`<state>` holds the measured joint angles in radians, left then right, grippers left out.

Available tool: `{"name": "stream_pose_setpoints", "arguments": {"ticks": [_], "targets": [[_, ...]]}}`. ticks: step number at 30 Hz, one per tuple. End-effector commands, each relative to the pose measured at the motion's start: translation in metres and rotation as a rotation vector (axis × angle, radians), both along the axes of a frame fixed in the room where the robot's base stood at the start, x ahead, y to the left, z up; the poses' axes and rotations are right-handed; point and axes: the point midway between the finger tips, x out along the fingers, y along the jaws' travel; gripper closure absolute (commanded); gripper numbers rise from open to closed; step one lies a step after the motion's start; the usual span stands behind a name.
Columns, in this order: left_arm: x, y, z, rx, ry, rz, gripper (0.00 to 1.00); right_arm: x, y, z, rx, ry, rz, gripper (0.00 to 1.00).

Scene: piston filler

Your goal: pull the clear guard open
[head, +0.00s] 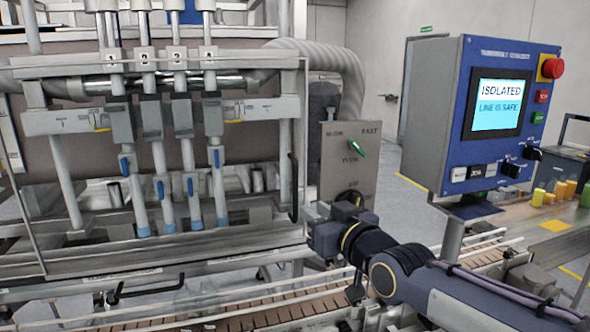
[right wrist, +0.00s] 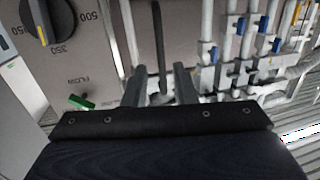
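The clear guard (head: 303,120) is a see-through panel in a thin metal frame in front of the filler nozzles, and it looks closed. Its upright black handle (head: 293,188) is at the guard's right edge. My right gripper (head: 312,217) is just right of the handle's lower end in the head view. In the right wrist view its two fingers (right wrist: 160,85) are apart, with the black handle (right wrist: 158,45) showing between them. I cannot tell whether they touch it. My left gripper is not in view.
A knob panel (head: 350,160) with a green lever stands right of the guard, close to my right gripper. A blue control box (head: 488,120) reads "ISOLATED, LINE IS SAFE". The conveyor (head: 240,318) runs along the front. Another black handle (head: 150,290) sits low at the left.

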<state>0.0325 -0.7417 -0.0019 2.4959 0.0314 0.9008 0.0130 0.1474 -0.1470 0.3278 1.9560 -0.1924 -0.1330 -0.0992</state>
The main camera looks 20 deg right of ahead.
Motion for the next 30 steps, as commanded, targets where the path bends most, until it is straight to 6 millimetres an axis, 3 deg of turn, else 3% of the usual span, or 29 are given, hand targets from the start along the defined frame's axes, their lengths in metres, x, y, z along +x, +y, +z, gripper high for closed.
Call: {"name": "stream_pose_setpoints", "arguments": {"ticks": [5,18,30], "targets": [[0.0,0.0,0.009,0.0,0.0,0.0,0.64,0.015,0.005,0.015,0.003,-0.044,0.008,0.75],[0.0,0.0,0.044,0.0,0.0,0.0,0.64,0.074,0.019,0.014,0.004,-0.041,0.009,0.75],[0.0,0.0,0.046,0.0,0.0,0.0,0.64,0.082,0.021,0.011,0.003,-0.043,0.007,0.75]]}}
